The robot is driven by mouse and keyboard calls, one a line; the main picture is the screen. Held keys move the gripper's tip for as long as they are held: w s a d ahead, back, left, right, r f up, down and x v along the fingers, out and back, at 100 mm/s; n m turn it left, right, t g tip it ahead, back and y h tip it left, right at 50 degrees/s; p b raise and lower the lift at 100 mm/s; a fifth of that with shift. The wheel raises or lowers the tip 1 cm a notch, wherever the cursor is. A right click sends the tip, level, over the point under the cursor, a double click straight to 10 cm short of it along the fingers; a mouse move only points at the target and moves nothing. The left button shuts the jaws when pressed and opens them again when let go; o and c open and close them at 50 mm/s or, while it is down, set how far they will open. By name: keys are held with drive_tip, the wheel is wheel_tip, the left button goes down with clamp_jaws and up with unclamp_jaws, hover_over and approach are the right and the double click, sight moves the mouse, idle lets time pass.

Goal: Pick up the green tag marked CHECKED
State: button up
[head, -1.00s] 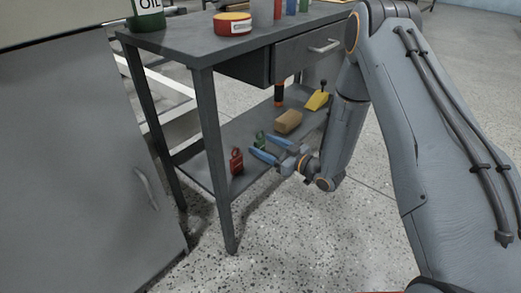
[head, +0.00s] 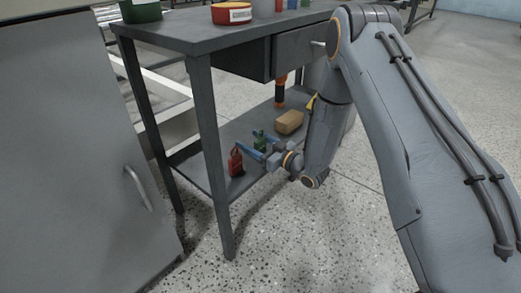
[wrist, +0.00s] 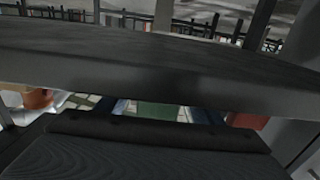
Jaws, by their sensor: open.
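A green tag (head: 259,141) stands on the lower shelf of the grey workbench, behind a red tag (head: 236,163). Any lettering on it is too small to read. My gripper (head: 253,146) has blue fingers and reaches in over the shelf from the right, its fingertips close to the green tag. The jaws are open. In the wrist view a green surface (wrist: 155,111) shows between the blue fingers, mostly hidden by dark shapes above and below. I cannot tell whether the fingers touch it.
A brown block (head: 290,122) and an orange-and-black item (head: 280,90) are farther along the lower shelf (head: 206,178). The bench's front leg (head: 212,160) stands left of the tags, and the drawer (head: 298,50) hangs above. A grey cabinet (head: 75,150) fills the left.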

drive_tip(key=c, duration=1.1)
drive_tip(key=shift+r, duration=0.15)
